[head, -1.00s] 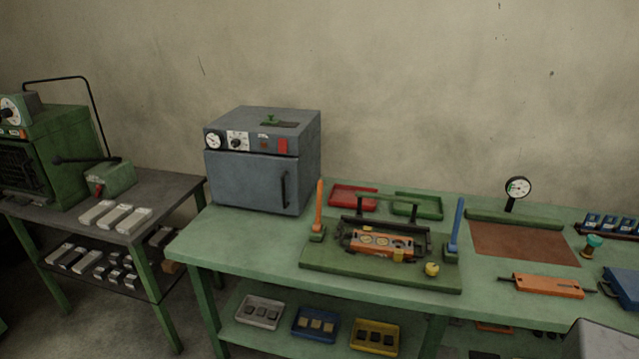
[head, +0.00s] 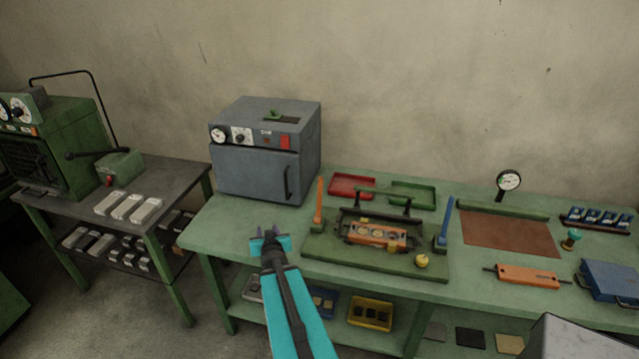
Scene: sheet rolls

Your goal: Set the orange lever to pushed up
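The orange lever (head: 319,201) stands nearly upright at the left end of a green fixture plate (head: 345,263) on the bench. A blue lever (head: 445,222) stands at the plate's right end. Between them is an orange block (head: 372,234) with round inserts, under a dark frame. My gripper (head: 267,233), on a teal arm, is over the bench's front left part, left of and nearer than the orange lever, and apart from it. Its dark fingertips look spread, with nothing seen between them, though they are small in the view.
A grey oven (head: 262,160) stands behind the orange lever to the left. A red tray (head: 352,186) and a green tray (head: 412,194) lie behind the fixture. A yellow knob (head: 421,261) is at the plate's front right. The bench (head: 215,226) is clear left of the fixture.

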